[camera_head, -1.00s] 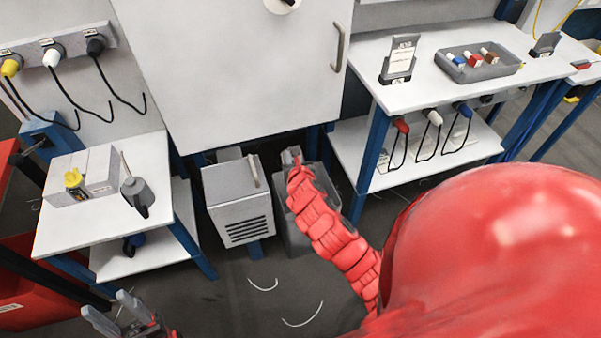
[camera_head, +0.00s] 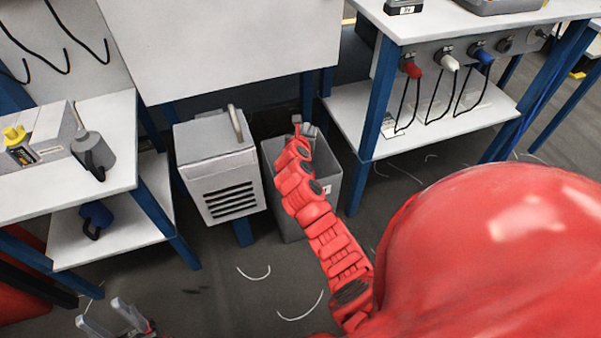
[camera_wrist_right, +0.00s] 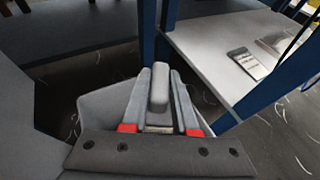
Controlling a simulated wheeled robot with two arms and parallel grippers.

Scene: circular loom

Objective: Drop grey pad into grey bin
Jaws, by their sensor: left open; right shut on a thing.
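The grey bin (camera_head: 331,178) stands open on the floor in the head view, partly hidden by my right arm. My right gripper (camera_head: 301,128) is over the bin's opening. In the right wrist view, my right gripper (camera_wrist_right: 159,92) is shut on the grey pad (camera_wrist_right: 159,84), which sits between its two fingers. The walls of the grey bin (camera_wrist_right: 97,108) show around and below the fingers there. The bin's inside is mostly hidden. My left gripper (camera_head: 105,314) is open and empty at the lower left of the head view, apart from the bin.
A light grey vented box (camera_head: 215,165) stands just left of the bin. A white table (camera_head: 110,180) is at left, and a shelved bench (camera_head: 470,110) with blue legs is at right. Thin white strands (camera_head: 255,275) lie on the open floor in front.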

